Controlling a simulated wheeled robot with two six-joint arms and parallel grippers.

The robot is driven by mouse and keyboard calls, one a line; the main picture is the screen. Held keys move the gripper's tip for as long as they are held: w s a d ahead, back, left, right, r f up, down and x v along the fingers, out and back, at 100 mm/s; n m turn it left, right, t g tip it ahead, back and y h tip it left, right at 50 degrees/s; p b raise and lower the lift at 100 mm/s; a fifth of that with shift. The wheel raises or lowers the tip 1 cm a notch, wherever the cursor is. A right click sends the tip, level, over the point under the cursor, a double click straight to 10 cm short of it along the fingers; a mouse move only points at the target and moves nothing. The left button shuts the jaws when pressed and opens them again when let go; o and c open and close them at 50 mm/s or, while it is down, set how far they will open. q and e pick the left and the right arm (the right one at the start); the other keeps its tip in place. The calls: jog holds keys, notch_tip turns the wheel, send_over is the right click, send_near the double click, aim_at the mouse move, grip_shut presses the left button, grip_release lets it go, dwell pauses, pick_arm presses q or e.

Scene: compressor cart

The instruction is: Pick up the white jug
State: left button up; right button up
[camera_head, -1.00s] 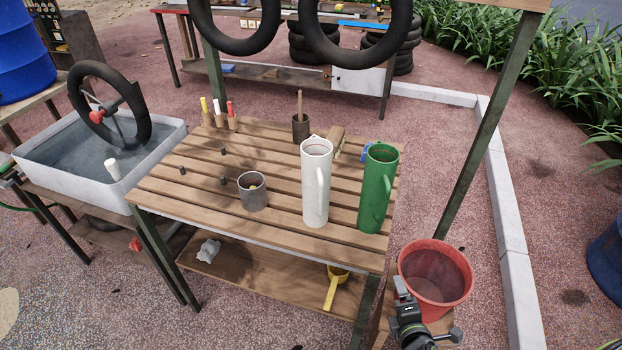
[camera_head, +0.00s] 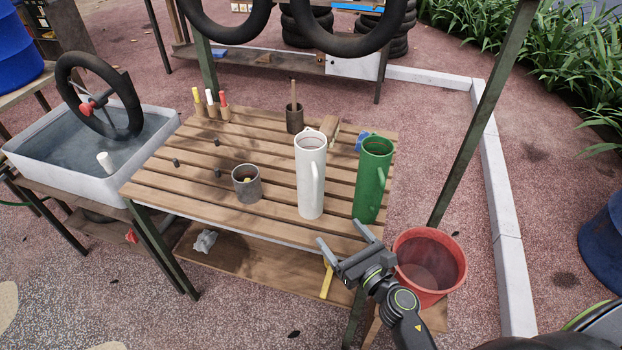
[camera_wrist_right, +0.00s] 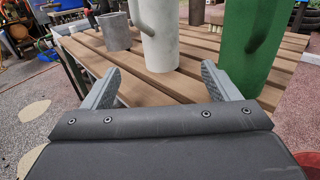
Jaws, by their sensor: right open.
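The white jug (camera_head: 309,180) stands upright on the slatted wooden table, with its handle on the right side facing the front. In the right wrist view the jug (camera_wrist_right: 158,45) stands beyond and between the open fingers, its top cut off. My right gripper (camera_head: 342,240) is open and empty at the table's front edge, in front of the jug and apart from it. The fingers also show in the right wrist view (camera_wrist_right: 163,88). My left gripper is not in view.
A green jug (camera_head: 372,185) stands close to the right of the white one. A grey metal cup (camera_head: 246,187) stands to the left, and a brown pot (camera_head: 294,120) behind. A red bucket (camera_head: 430,285) is right of the table. The table's left front (camera_head: 165,190) is clear.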

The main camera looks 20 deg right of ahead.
jog(key=x, duration=0.9)
jog(key=shift+p, duration=0.35)
jog(key=shift+r+x, duration=0.15)
jog(key=shift+x, duration=1.1)
jog(key=shift+r+x, duration=0.2)
jog(key=shift+x, duration=1.1)
jog(key=shift+d, duration=0.1)
jog(key=shift+c, duration=0.4)
jog(key=c, duration=1.2)
jog(key=shift+r, duration=0.1)
jog(key=shift+c, duration=0.6)
jog(key=shift+r+p, duration=0.1)
jog(key=shift+p, duration=0.2)
